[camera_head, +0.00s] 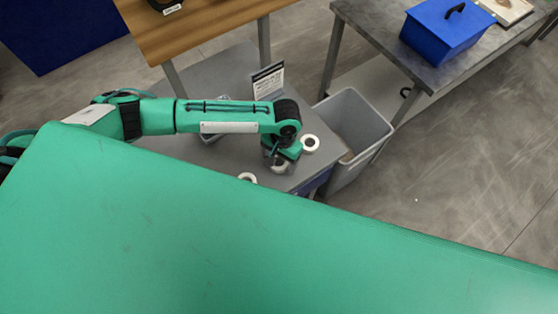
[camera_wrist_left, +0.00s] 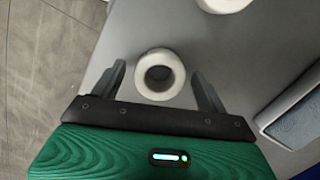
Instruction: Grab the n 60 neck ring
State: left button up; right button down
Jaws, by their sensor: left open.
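Several white rings lie on the grey table (camera_head: 222,75): one ring (camera_head: 248,177) near the front edge, one ring (camera_head: 310,143) to the right, and one ring (camera_head: 279,169) under my left gripper (camera_head: 281,162). No size marking is readable, so I cannot tell which is the n 60 neck ring. In the left wrist view, the middle ring (camera_wrist_left: 160,74) shows between the two spread fingers of my left gripper (camera_wrist_left: 159,72), with gaps on both sides. Another ring (camera_wrist_left: 225,3) is cut off at the top. My right gripper is not in view.
A small sign (camera_head: 268,82) stands behind my arm. A grey bin (camera_head: 374,131) stands right of the table. A metal bench (camera_head: 385,38) with a blue box (camera_head: 443,32) is at the upper right. A wooden table (camera_head: 205,30) is at the back.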

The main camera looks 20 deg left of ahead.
pick_arm(q)
jog(key=c, duration=1)
jog(key=shift+c, duration=0.4)
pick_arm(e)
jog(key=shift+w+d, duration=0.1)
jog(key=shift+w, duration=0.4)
pick_arm(q)
jog(key=shift+r, duration=0.1)
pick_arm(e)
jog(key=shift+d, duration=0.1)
